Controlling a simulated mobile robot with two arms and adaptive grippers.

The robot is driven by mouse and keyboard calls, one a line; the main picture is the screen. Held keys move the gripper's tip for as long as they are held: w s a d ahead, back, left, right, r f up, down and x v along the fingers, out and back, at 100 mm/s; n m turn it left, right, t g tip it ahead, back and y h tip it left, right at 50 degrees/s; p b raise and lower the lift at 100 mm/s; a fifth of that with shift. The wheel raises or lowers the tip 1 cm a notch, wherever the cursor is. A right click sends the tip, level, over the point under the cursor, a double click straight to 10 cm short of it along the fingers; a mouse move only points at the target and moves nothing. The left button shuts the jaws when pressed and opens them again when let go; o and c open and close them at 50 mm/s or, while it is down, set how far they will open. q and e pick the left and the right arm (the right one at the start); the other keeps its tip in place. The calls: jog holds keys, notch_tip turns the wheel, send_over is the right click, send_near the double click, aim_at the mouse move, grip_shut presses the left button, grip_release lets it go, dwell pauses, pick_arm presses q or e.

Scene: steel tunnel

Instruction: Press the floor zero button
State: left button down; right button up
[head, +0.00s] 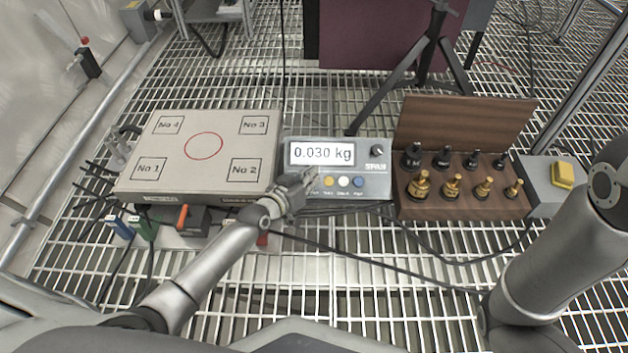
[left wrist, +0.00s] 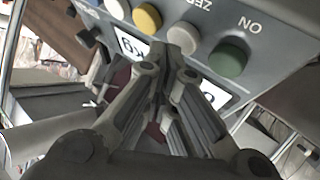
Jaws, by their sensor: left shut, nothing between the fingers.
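The grey scale indicator (head: 375,182) stands at the centre of the head view, its display (head: 322,153) reading 0.030 kg. Its button row shows upside down in the left wrist view: a green button (left wrist: 228,58) under an ON label, a white button (left wrist: 183,36) by a partly visible ZERO label, and a yellow button (left wrist: 147,17). My left gripper (head: 312,178) is shut and empty, over the left end of the row. In the left wrist view its tips reach the white button's edge; I cannot tell whether they touch. In the head view the gripper hides the leftmost buttons.
A weighing platform (head: 172,180) with numbered corners stands left of the indicator. A wooden weight box (head: 465,125) with several weights is to the right, beside a grey box with a yellow button (head: 562,174). Cables cross the grating in front. My right arm is at the right.

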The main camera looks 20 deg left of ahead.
pick_arm(q)
jog(key=shift+w+f, duration=0.1)
jog(key=shift+f, duration=0.05)
dwell(0.4)
jog(key=shift+w+a+f+b, duration=0.15)
jog(key=shift+f+b, duration=0.1)
jog(key=shift+b, duration=0.15)
jog(key=shift+r, duration=0.1)
jog(key=shift+s+r+p, duration=0.25)
jog(key=shift+r+p, duration=0.05)
jog(key=shift+p, duration=0.3)
